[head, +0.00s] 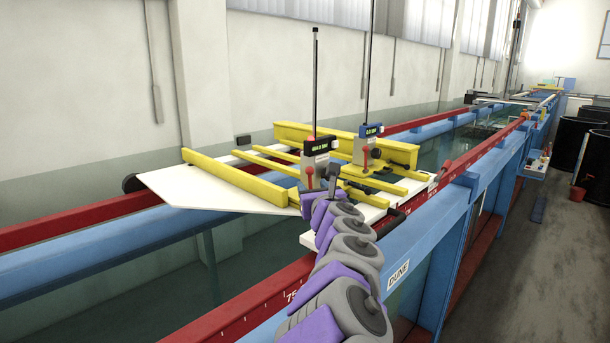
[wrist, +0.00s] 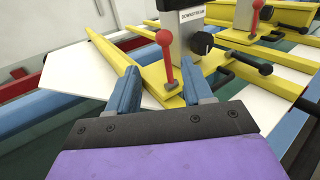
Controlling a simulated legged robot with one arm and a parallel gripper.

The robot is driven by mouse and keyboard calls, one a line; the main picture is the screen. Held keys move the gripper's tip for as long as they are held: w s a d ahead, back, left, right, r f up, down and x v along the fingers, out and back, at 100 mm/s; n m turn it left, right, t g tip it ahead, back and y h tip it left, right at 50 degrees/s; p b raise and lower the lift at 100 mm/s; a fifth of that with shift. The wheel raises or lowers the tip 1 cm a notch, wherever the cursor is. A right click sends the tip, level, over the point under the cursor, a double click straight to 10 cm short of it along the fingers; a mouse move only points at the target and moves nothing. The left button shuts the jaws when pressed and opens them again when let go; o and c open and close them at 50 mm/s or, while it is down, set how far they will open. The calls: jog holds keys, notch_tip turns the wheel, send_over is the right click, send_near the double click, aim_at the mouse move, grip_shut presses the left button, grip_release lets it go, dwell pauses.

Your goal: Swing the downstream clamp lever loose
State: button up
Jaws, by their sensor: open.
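The downstream clamp lever (wrist: 169,68) is a red stem with a round red knob, standing roughly upright on a yellow bar in the wrist view. Behind it is the grey post with the white DOWNSTREAM label (wrist: 193,14). In the head view the lever's red knob (head: 309,171) shows in front of the nearer, dark gauge (head: 318,146). My gripper (wrist: 159,64) is open, with one blue finger on each side of the lever in the wrist view. I cannot tell whether either finger touches it. In the head view my arm hides the fingers.
A second red lever (wrist: 258,14) stands behind to the right, by the blue gauge (head: 371,130). A black knob (wrist: 202,42) and a black-tipped rod (wrist: 250,62) are close on the right. A white plate (wrist: 80,78) spans the flume. Red rails (head: 80,217) run along both sides.

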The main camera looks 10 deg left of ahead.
aim_at(310, 178)
jog(key=w, duration=0.3)
jog(key=shift+w+r, duration=0.1)
jog(key=shift+w, duration=0.25)
jog(key=x, duration=0.2)
jog(key=p+x, duration=0.1)
jog(key=x, duration=0.2)
jog(key=shift+s+a, duration=0.15)
jog(key=shift+a, duration=0.25)
jog(key=shift+w, duration=0.45)
jog(key=shift+w+d, duration=0.2)
jog(key=shift+a, duration=0.15)
jog(key=shift+c, duration=0.4)
jog(key=c, duration=0.3)
grip_shut()
